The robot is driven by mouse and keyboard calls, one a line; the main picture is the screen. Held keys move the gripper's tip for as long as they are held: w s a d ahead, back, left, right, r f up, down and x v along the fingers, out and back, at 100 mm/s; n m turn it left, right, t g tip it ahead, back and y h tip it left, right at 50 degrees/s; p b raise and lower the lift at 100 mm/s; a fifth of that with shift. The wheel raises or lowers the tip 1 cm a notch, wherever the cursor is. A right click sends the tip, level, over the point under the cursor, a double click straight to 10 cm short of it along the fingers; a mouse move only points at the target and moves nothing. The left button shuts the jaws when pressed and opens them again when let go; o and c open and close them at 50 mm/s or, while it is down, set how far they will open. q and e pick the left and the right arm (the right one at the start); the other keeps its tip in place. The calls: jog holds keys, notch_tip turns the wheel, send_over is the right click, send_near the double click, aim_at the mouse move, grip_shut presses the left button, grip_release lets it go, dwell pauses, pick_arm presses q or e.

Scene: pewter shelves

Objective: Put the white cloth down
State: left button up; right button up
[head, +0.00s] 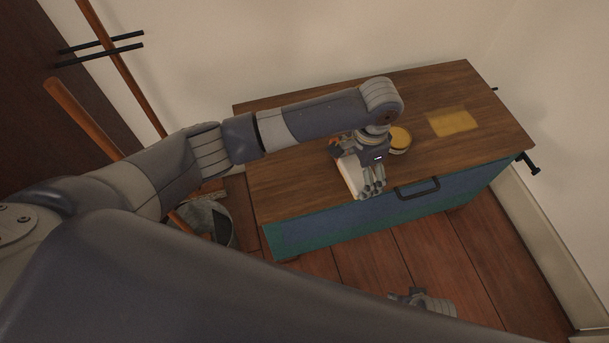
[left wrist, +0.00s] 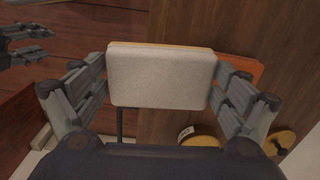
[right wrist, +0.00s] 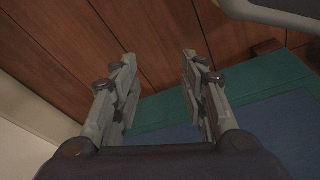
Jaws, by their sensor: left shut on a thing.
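The white cloth (head: 350,172) looks like a flat, pale rectangular pad. My left gripper (head: 372,186) is shut on it at the front edge of the wooden chest top (head: 290,170). In the left wrist view the cloth (left wrist: 160,77) lies between the two fingers (left wrist: 162,84), with floor behind its left part and the wooden top behind its right part. I cannot tell whether it touches the top. My right gripper (right wrist: 159,62) is open and empty, low in front of the chest's blue-green front (right wrist: 240,110).
An orange item (left wrist: 243,72) lies on the top, partly hidden behind the cloth. The top's far right is clear. A grey bucket (head: 216,222) stands left of the chest.

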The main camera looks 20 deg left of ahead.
pick_arm(q)
jog(key=shift+w+d+f+m+b, duration=0.35)
jog(key=shift+w+d+f+m, duration=0.1)
jog(key=shift+d, duration=0.2)
jog(key=b, duration=0.1)
send_over(303, 168)
jog(key=shift+d+f, duration=0.4)
jog(key=shift+f, duration=0.3)
jog(key=f+b, duration=0.1)
jog(key=f, duration=0.2)
jog(key=shift+a+f+b, duration=0.1)
jog(key=shift+a+b, duration=0.25)
jog(key=shift+f, duration=0.15)
pick_arm(e)
jog(key=w+v, duration=0.2)
jog(key=v, duration=0.9)
jog(key=shift+w+r+t, duration=0.4)
jog(key=shift+w+r, duration=0.05)
jog(key=shift+w, duration=0.2)
pick_arm(q)
jog(key=shift+f, duration=0.1)
pick_arm(e)
jog(key=shift+f, duration=0.15)
pick_arm(q)
jog(key=o, duration=0.7)
